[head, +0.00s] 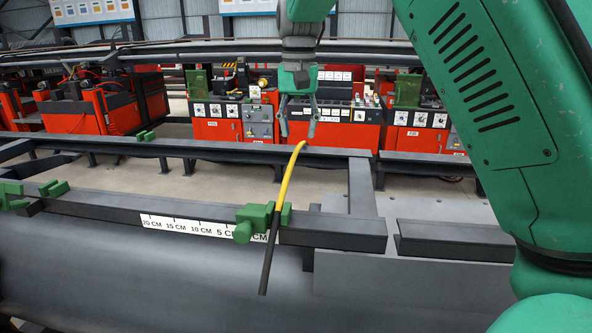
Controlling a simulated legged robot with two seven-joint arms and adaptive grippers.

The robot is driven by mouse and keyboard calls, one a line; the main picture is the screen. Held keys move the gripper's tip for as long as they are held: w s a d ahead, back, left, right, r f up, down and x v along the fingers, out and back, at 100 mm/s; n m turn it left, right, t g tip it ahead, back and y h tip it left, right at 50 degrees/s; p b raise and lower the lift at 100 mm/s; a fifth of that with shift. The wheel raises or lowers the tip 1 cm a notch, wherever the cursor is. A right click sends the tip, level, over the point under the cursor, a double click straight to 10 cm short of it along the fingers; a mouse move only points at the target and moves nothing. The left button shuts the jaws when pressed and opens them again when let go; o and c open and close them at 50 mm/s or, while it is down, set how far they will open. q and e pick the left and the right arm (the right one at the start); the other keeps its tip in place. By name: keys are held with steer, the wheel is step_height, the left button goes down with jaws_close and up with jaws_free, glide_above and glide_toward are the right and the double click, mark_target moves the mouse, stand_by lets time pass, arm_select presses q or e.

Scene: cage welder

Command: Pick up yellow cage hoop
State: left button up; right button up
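The yellow cage hoop (285,188) shows as a thin curved rod, yellow above and dark at its lower end. It leans to the right at the top and passes in front of the dark rail by a green clamp (257,219). My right gripper (298,132) hangs from above, pointing down, with its two fingers apart and nothing visibly held. Its fingertips appear just above the hoop's upper end; whether they touch it, or how far apart they are in depth, I cannot tell. My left gripper is not in view.
A dark rail with a white centimetre scale (178,224) runs across the front. A second dark rail (220,149) lies behind it, with small green blocks. Red machines (352,131) with control panels stand at the back. My large green arm link fills the right side.

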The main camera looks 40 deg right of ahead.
mark_target(293, 155)
steer(key=shift+w+a+f, duration=0.1)
steer(key=shift+a+f, duration=0.05)
steer(key=shift+f, duration=0.4)
steer(key=shift+a+f, duration=0.4)
steer(key=f, duration=0.2)
steer(key=a+f+p, duration=0.1)
steer(key=f, duration=0.1)
steer(key=shift+f, duration=0.1)
steer(key=shift+d+f, duration=0.2)
steer(key=shift+f, duration=0.05)
steer(key=shift+d, duration=0.4)
jaws_close()
steer(key=shift+a, duration=0.35)
